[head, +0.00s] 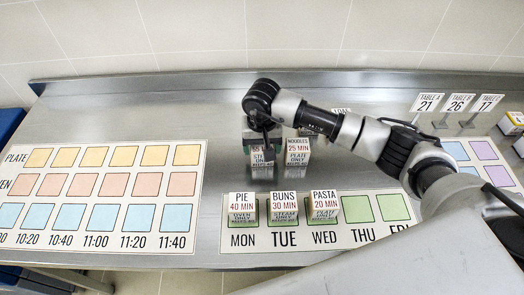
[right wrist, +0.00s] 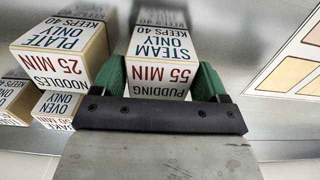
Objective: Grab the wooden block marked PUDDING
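The wooden PUDDING block (right wrist: 160,75) stands on the steel counter, its face reading 55 MIN and STEAM ONLY in the right wrist view. In the head view the block (head: 262,158) is partly hidden by my right gripper (head: 262,138), which reaches down over it. In the right wrist view, the green fingers of my right gripper (right wrist: 161,82) lie along both sides of the block, very close to it. I cannot tell whether they press on it. My left gripper is not in view.
The NOODLES block (head: 297,152) stands just right of PUDDING. PIE (head: 242,207), BUNS (head: 284,205) and PASTA (head: 326,205) blocks stand on the day board (head: 290,260) in front. A time board (head: 198,190) lies left. Table signs (head: 457,103) stand at the back right.

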